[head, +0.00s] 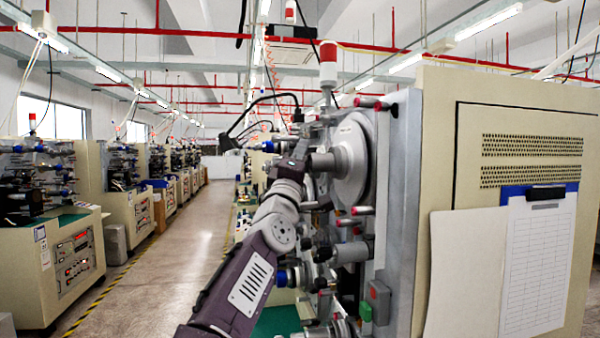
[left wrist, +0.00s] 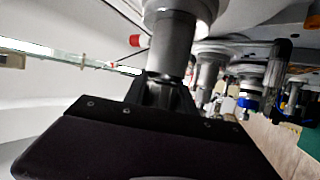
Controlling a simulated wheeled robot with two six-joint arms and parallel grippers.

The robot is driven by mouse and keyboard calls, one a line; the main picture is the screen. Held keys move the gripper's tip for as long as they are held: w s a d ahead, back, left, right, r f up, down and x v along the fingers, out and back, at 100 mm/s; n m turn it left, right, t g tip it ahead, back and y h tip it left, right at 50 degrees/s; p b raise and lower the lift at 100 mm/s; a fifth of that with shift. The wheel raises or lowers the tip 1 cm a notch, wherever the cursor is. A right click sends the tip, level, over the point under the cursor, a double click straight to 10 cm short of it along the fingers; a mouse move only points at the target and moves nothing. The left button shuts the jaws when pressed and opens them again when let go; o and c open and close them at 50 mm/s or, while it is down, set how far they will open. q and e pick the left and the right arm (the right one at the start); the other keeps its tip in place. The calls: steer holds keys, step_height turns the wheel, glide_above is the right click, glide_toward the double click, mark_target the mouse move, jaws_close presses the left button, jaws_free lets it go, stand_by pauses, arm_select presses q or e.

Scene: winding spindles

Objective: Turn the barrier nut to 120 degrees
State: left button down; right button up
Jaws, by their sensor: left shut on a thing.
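The barrier nut (head: 323,162) is a dark grey cylinder standing out from the large round silver disc (head: 352,160) on the machine's left face. My left gripper (head: 306,160) reaches up to it from below left and is shut on its outer end. In the left wrist view the fingers (left wrist: 162,92) close around the lower end of the same grey cylinder (left wrist: 171,45). The fingertips are partly hidden by the dark gripper body. No angle mark on the nut can be read. My right gripper does not show.
Several red-tipped pins, such as one pin (head: 362,210), and spindles crowd the machine face near my left arm. A clipboard (head: 540,255) hangs on the cream cabinet at right. The aisle floor (head: 170,270) at left is clear, with more machines (head: 65,240) beyond.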

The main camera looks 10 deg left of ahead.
arm_select(q)
steer(key=shift+s+r, duration=0.1)
steer(key=shift+r, duration=0.05)
stand_by(0.4)
steer(key=c, duration=1.2)
jaws_free()
steer(key=shift+o, duration=0.9)
steer(key=shift+d, duration=0.15)
steer(key=shift+b, duration=0.3)
steer(key=b+v, duration=0.8)
steer(key=v, duration=0.1)
steer(key=shift+b, duration=0.35)
